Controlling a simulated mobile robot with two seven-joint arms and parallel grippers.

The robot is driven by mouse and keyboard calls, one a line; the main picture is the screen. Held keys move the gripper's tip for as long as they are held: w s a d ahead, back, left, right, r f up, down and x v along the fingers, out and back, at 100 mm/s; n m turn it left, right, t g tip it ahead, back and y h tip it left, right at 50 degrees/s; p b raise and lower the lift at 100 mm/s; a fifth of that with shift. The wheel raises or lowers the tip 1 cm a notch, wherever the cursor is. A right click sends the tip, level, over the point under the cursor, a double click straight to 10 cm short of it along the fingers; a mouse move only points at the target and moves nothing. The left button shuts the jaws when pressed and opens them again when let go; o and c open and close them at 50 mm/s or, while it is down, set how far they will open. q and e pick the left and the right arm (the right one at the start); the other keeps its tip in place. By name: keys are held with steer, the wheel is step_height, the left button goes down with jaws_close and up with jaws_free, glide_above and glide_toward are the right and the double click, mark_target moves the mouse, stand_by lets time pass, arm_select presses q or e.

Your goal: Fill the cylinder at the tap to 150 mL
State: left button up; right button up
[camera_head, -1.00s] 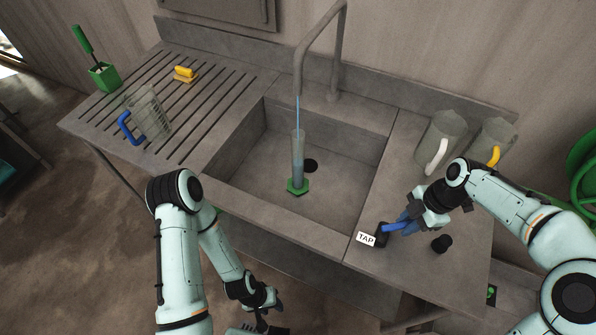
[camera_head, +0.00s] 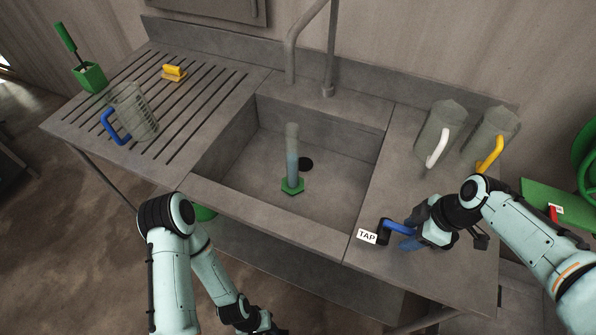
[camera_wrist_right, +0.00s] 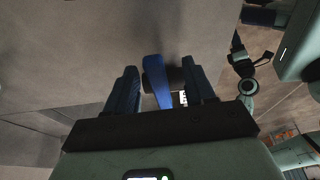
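The clear measuring cylinder (camera_head: 292,150) stands upright on its green foot (camera_head: 292,186) in the sink, beside the drain hole. Bluish water seems to fill part of it; I cannot read the scale. The grey tap spout (camera_head: 291,60) rises behind it, and no stream shows. The blue tap lever (camera_head: 397,228) is beside the TAP label (camera_head: 366,236). My right gripper (camera_head: 412,236) is at the lever. In the right wrist view the lever (camera_wrist_right: 156,80) lies between the open fingers (camera_wrist_right: 163,88), with gaps both sides. My left gripper (camera_head: 266,327) is at the bottom edge, mostly cut off.
Two clear jugs, one white-handled (camera_head: 440,130) and one yellow-handled (camera_head: 491,136), stand right of the sink. A blue-handled jug (camera_head: 135,112), yellow brush (camera_head: 174,73) and green holder (camera_head: 90,77) are on the left drainboard. The sink floor around the cylinder is clear.

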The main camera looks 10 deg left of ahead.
steer(key=shift+w, duration=0.15)
steer(key=shift+d+r, duration=0.1)
steer(key=shift+r, duration=0.3)
steer(key=p+v, duration=0.1)
steer(key=v, duration=0.1)
steer(key=p+v, duration=0.1)
steer(key=v, duration=0.1)
steer(key=p+v, duration=0.2)
steer(key=shift+a+r, duration=0.3)
steer(key=shift+a, duration=0.1)
arm_select(q)
steer(key=w+r, duration=0.2)
steer(key=r, duration=0.1)
steer(key=w+r, duration=0.1)
steer(key=r, duration=0.1)
arm_select(e)
steer(key=shift+f, duration=0.1)
arm_select(q)
steer(key=shift+s, duration=0.1)
steer(key=shift+w+r+t+p, duration=0.3)
steer(key=shift+w+r+p, duration=0.45)
steer(key=shift+r, duration=0.1)
arm_select(e)
steer(key=w+v, duration=0.1)
steer(key=v, duration=1.2)
steer(key=shift+s, duration=0.5)
